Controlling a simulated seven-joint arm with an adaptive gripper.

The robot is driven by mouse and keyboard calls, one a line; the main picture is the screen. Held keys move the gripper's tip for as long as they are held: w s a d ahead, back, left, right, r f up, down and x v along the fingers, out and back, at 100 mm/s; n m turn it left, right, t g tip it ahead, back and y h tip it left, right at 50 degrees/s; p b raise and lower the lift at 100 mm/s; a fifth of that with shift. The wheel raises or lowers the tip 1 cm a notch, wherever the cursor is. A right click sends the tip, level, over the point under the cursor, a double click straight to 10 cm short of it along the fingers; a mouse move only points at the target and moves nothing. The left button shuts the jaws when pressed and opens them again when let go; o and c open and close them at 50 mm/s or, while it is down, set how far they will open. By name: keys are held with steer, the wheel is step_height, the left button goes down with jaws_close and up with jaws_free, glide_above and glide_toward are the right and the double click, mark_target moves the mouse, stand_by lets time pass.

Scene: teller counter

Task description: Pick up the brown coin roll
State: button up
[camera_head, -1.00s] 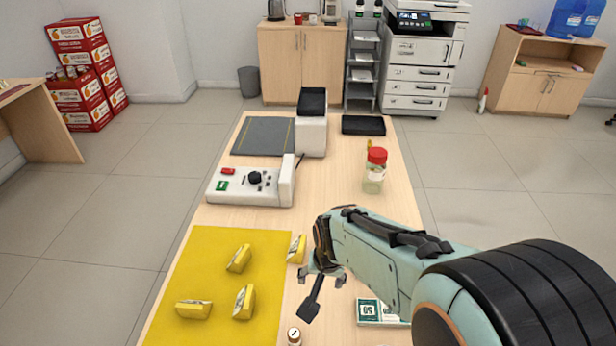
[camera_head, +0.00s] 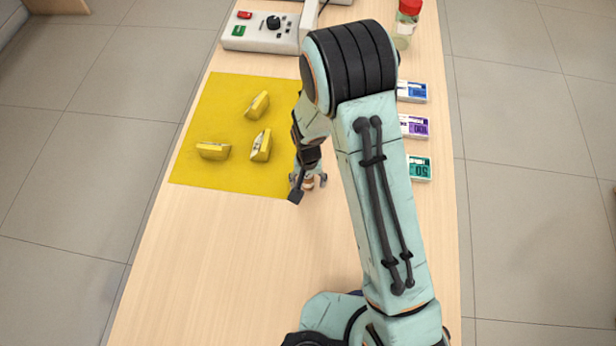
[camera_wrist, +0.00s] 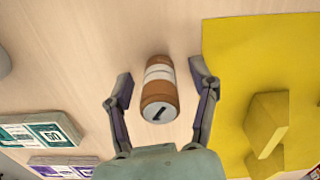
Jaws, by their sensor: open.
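The brown coin roll (camera_wrist: 159,90) has a white band and a dark mark on its pale end. In the wrist view it is between the two spread fingers of my gripper (camera_wrist: 160,92), with a gap on each side. In the head view my gripper (camera_head: 309,182) points down at the counter beside the yellow mat's lower right corner. The coin roll (camera_head: 308,183) shows only as a small brown patch between the fingers there, mostly hidden by my gripper.
The yellow mat (camera_head: 215,110) holds several yellow wedge-shaped pieces. Banded note bundles (camera_head: 414,126) lie to the right of my arm. A device with knobs (camera_head: 262,32) and a red-lidded jar (camera_head: 406,22) stand farther back. The counter's near left is clear.

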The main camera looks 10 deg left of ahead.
jaws_close()
steer(key=shift+r, duration=0.1)
